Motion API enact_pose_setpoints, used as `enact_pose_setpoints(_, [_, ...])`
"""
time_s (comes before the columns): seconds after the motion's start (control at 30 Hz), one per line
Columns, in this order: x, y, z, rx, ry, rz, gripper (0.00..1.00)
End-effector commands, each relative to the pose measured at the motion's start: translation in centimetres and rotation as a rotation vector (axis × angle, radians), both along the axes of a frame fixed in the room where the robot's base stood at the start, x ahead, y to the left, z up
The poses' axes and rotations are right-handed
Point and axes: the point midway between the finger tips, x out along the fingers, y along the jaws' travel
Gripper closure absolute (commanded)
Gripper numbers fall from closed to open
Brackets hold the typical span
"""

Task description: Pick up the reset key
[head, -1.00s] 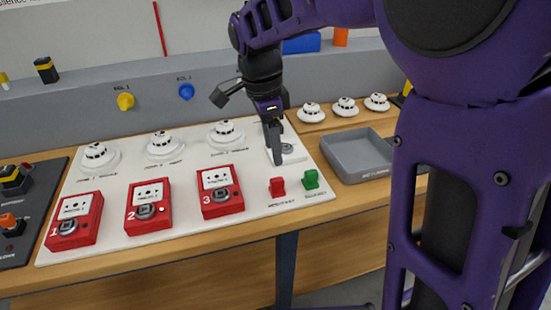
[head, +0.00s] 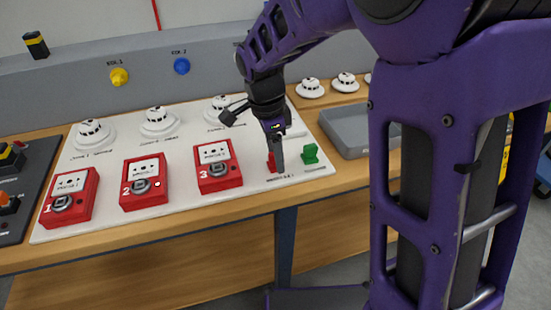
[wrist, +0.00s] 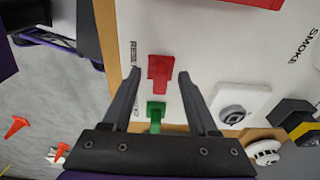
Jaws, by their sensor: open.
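A red key-shaped piece (head: 271,163) stands on the white panel (head: 110,215), partly hidden behind my gripper (head: 278,162) in the head view. In the wrist view the red key (wrist: 160,70) appears between the two open fingertips of my gripper (wrist: 157,74), beside a partly readable label that seems to begin "RESE". The fingers are spread with a gap on both sides of it. I cannot tell whether the tips reach down to its height. A similar green key (head: 310,154) stands to its right in the head view; it also shows in the wrist view (wrist: 155,113).
Red call point 3 (head: 218,178) is left of the red key, with call points 2 (head: 143,193) and 1 (head: 68,206) further left. White detectors stand behind them. A grey tray (head: 345,145) lies right of the panel. The table's front edge is close.

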Motion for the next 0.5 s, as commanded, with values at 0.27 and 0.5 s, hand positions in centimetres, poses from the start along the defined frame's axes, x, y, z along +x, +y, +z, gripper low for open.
enact_pose_setpoints(0.27, [0.01, 0.01, 0.05, 0.000, 0.000, 0.000, 0.78])
enact_pose_setpoints(0.5, [0.01, 0.01, 0.06, 0.000, 0.000, 0.000, 1.00])
